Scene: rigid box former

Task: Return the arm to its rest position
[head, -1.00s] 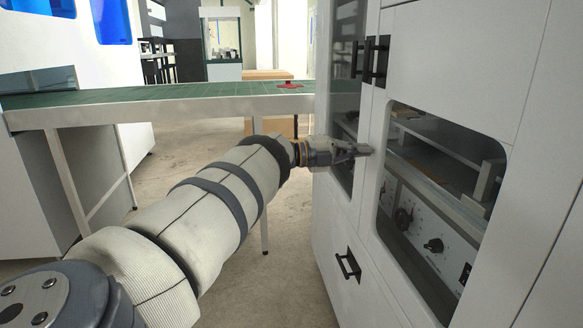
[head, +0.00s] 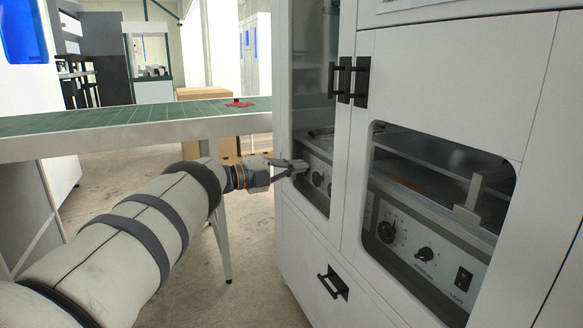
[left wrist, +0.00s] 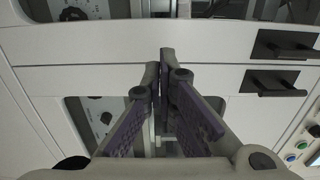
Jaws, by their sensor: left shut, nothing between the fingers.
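My left arm comes in from the left in the head view, covered in pale padding with dark bands. My left gripper (head: 300,166) is shut and empty, in front of the left door's window on the white cabinet (head: 310,248). I cannot tell if its tips touch the cabinet. In the left wrist view the gripper (left wrist: 163,60) has its purple-padded fingers close together at the tips, with the cabinet's white front (left wrist: 215,77) behind them. My right gripper is not in view.
Black door handles (head: 345,82) and a drawer handle (head: 332,283) stick out from the cabinet. Through the windows, control panels (head: 425,255) with knobs show. A green-topped table (head: 120,118) with a red item (head: 240,104) stands behind my arm. The floor (head: 265,235) between is clear.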

